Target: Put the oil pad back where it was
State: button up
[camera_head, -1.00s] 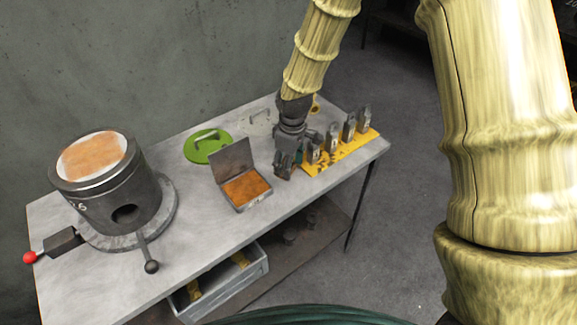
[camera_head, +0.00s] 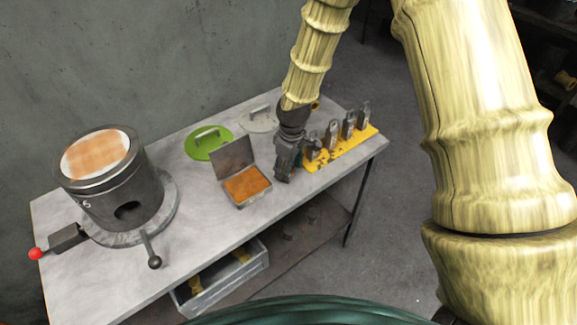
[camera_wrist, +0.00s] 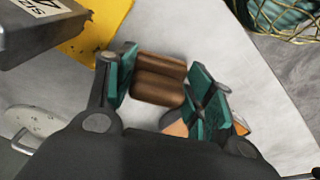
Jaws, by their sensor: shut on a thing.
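My gripper (camera_head: 284,172) is low over the table, between the open metal tin and the yellow strip. In the wrist view, its teal-padded fingers (camera_wrist: 163,90) are around a brown, ridged, block-like thing (camera_wrist: 158,78), which looks like the oil pad. The brown thing is hidden by the gripper in the head view. Whether it touches the table is unclear. The open tin (camera_head: 240,203) has its grey lid raised and an orange-brown filling (camera_head: 246,185).
The yellow strip (camera_head: 345,149) carries several upright metal pieces close to the gripper's right. A green lid (camera_head: 208,142) and a pale lid (camera_head: 259,120) lie behind the tin. A round pot (camera_head: 112,190) stands at left. The front table strip is clear.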

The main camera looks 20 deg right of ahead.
jog(key=o, duration=1.2)
jog(key=shift+c, duration=0.2)
jog(key=shift+r, duration=0.2)
notch_tip(320, 180, up, 12)
jog(key=b, duration=0.3)
jog(key=shift+s+d, duration=0.25)
jog(key=shift+s, duration=0.05)
jog(key=shift+f, duration=0.1)
